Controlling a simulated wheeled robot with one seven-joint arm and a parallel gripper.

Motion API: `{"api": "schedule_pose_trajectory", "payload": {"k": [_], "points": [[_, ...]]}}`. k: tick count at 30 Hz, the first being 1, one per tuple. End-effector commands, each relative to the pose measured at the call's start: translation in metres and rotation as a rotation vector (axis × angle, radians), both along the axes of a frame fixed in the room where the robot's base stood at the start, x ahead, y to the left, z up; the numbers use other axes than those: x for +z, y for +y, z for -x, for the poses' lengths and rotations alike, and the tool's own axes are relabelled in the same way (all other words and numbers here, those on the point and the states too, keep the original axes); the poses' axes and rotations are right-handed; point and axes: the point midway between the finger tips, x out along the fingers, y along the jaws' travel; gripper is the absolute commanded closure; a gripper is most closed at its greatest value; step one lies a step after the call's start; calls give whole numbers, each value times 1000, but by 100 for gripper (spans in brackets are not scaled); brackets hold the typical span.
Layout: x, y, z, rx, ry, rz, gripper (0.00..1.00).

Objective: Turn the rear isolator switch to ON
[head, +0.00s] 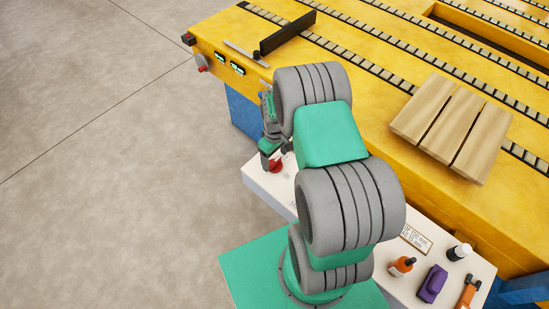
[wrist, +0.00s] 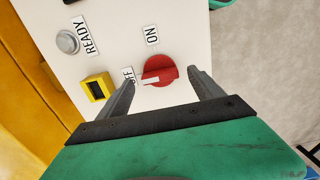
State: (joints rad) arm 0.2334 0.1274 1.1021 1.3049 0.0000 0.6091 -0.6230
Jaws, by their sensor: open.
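A red rotary switch (wrist: 160,69) sits on a white panel (wrist: 195,20) in the wrist view. Its white pointer is turned toward the OFF label (wrist: 128,75), on its left. The ON label (wrist: 152,34) is above it. My gripper (wrist: 161,72) is open, with one finger on either side of the switch; I cannot tell whether they touch it. The left finger partly covers the OFF label.
A yellow block with a dark window (wrist: 95,88) and a grey round button (wrist: 67,42) labelled READY are left of the switch. The yellow conveyor table (head: 360,100) lies alongside the white bench (head: 258,180).

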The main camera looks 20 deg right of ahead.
Motion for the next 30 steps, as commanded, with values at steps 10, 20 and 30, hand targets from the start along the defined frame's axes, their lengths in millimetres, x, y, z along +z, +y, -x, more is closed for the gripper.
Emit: {"api": "schedule_pose_trajectory", "payload": {"k": [10,20,30], "points": [[-20,0,-1,0,-1,1,24],[-19,0,-1,0,-1,1,45],[-19,0,-1,0,-2,0,73]]}}
